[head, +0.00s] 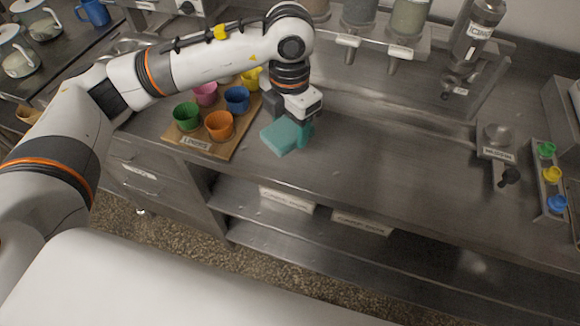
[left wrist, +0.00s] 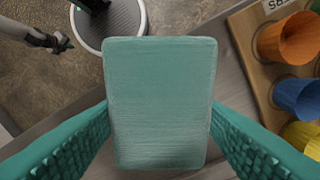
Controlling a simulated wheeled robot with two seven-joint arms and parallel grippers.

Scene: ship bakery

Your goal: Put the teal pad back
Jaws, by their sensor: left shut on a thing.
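The teal pad (head: 283,137) is a flat block just above or at the steel counter, to the right of the wooden cup board in the head view. In the left wrist view the teal pad (left wrist: 160,105) fills the middle. My left gripper (head: 299,130) has its teal fingers shut on the pad; in the left wrist view one finger shows on each side of it. I cannot tell whether the pad touches the counter.
The wooden board (head: 198,143) with several coloured cups stands close to the left. The counter (head: 385,150) is clear to the right. A rack of coloured-topped items (head: 550,180) and a small scale-like stand (head: 497,142) sit at the far right. Dispensers (head: 408,20) hang behind.

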